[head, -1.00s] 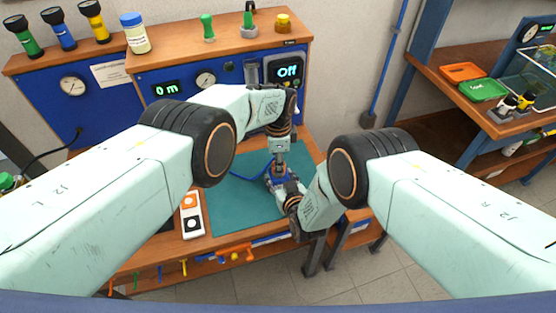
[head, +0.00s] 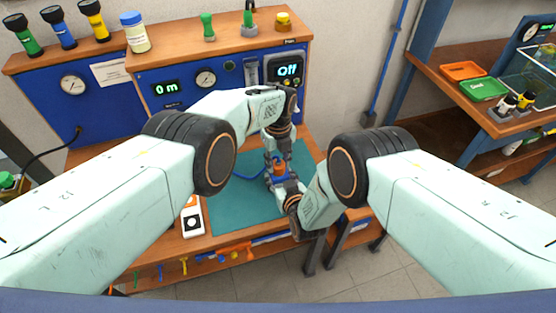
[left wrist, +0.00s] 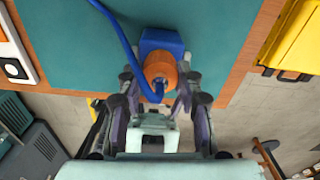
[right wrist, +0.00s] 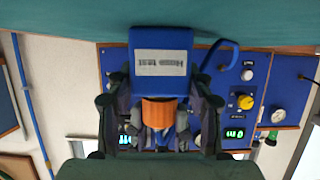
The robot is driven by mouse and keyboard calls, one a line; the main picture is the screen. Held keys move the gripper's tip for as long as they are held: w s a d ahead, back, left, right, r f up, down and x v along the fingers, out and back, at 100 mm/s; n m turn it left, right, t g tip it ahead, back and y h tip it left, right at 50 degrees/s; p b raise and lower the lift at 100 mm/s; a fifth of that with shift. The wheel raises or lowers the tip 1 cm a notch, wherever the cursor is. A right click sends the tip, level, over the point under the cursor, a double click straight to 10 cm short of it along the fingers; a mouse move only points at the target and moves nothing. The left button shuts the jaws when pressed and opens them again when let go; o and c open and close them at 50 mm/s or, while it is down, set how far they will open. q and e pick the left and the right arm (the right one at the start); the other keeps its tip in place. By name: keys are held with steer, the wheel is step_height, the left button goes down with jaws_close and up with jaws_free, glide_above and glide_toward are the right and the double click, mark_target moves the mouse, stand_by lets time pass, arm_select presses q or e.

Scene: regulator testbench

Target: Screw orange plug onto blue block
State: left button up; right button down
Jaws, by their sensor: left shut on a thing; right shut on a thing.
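The orange plug (head: 279,168) sits against the blue block (head: 278,181), above the teal mat. In the left wrist view the plug (left wrist: 160,69) is between my left fingers, with the blue block (left wrist: 161,41) just beyond it. My left gripper (head: 277,158) is shut on the plug from above. My right gripper (head: 286,187) is shut on the blue block from the front. In the right wrist view the labelled block (right wrist: 160,75) is between the fingers, with the plug (right wrist: 158,112) against one end. The thread between plug and block is hidden.
A blue hose (left wrist: 117,27) runs close by the plug and block. The teal mat (head: 235,200) is largely clear. A white switch box (head: 192,222) is left of it. The blue test panel (head: 180,110) stands behind, its display reading Off.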

arm_select(q)
steer(key=m, duration=0.6)
steer(key=shift+m, duration=0.3)
steer(key=o, duration=1.2)
steer(key=shift+c, duration=0.2)
steer(key=shift+w+d+r, duration=0.1)
steer(key=shift+w+r, duration=0.05)
steer(key=shift+r, duration=2.1)
